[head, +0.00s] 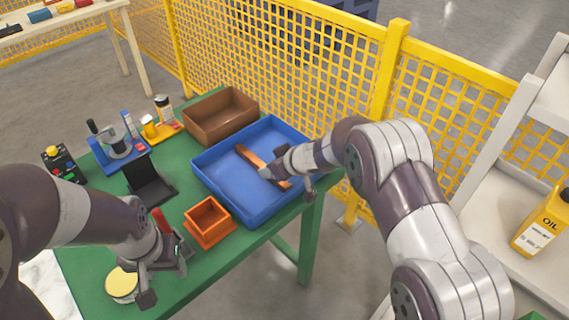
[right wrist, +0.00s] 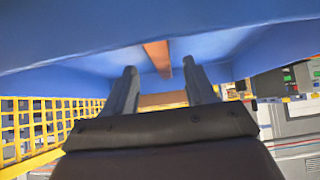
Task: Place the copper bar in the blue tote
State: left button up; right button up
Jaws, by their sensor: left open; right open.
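The copper bar (head: 249,156) lies inside the blue tote (head: 222,205), slanting across its floor; the gripper hides part of it. My right gripper (head: 287,180) is over the tote's right part, at the bar, with its jaws open. In the right wrist view the bar (right wrist: 158,55) shows beyond and between the two spread fingers (right wrist: 160,92), with blue tote surfaces (right wrist: 70,75) around it. I cannot tell whether a finger touches the bar. My left gripper (head: 165,270) is open and empty over the green table's near edge.
On the green table (head: 205,262) stand a brown bin (head: 222,120) behind the tote, a small orange bin (head: 208,220), a black holder (head: 148,180) and a yellow-topped round item (head: 121,283). A yellow mesh fence (head: 290,75) runs behind; a shelf (head: 490,190) is at right.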

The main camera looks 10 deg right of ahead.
jog(key=s+d+r+m+h+p, duration=0.3)
jog(key=s+d+r+m+h, duration=0.15)
jog(key=s+d+r, duration=0.65)
jog(key=s+f+m+g, duration=0.1)
jog(key=s+g, duration=0.2)
jog(key=s, duration=0.5)
jog(key=s+d+f+m+g, duration=0.1)
jog(key=s+f+g, duration=0.1)
jog(key=s, duration=0.6)
jog(key=shift+s+d+g+h, duration=0.25)
jog(key=shift+s+g+h, duration=0.05)
jog(key=shift+g+h, duration=0.1)
notch_tip(320, 180, up, 4)
jog(key=p, duration=0.3)
jog(key=shift+s+f+m+p, duration=0.1)
jog(key=shift+m+p, duration=0.15)
jog(key=shift+p, duration=0.1)
